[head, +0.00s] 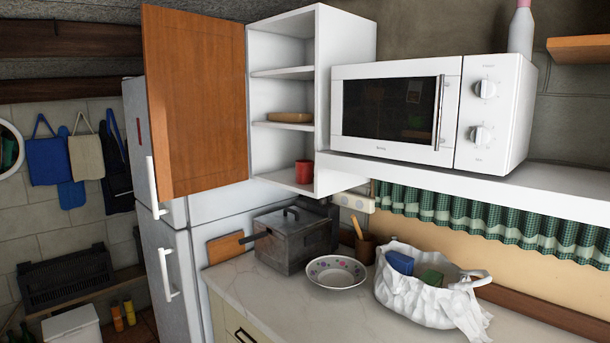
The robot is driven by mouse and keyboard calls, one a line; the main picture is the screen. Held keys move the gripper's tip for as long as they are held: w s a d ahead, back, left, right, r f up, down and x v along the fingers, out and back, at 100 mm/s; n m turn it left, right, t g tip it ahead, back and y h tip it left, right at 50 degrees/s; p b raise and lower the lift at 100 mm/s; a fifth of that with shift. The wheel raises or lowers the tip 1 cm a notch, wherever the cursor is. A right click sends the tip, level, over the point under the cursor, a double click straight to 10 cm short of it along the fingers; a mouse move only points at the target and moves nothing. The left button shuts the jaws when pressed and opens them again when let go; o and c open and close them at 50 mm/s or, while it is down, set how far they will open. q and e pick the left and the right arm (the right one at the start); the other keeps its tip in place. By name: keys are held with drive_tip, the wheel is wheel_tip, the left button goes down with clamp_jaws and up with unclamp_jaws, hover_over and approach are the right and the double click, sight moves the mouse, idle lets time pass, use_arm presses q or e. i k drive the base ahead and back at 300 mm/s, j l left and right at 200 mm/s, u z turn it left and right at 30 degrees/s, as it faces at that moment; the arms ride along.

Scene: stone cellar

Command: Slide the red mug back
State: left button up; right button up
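The red mug (304,172) stands upright on the bottom shelf of the open white wall cabinet (283,181). It sits towards the right side wall of the cabinet, close to the front edge of the shelf. The cabinet's brown wooden door (196,100) is swung wide open to the left. Neither of my grippers is in the head view, so their state does not show.
A brown dish (290,117) is on the shelf above. A white microwave (430,110) stands right of the cabinet. Below, the counter (270,300) holds a metal pot (292,244), a patterned bowl (336,273) and a white bag (416,299). A fridge (163,255) stands left.

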sight(304, 174)
drive_tip(key=i+j+z, duration=0.2)
drive_tip(key=i+j, duration=0.2)
drive_tip(key=j, duration=0.25)
drive_tip(key=i+j+z, duration=0.25)
drive_tip(key=i+j, duration=0.15)
drive_tip(key=j, duration=0.3)
drive_tip(key=i+j+z, duration=0.1)
drive_tip(key=j, duration=0.25)
drive_tip(key=i+j+z, duration=0.1)
drive_tip(key=i+j, duration=0.15)
drive_tip(key=j, duration=0.15)
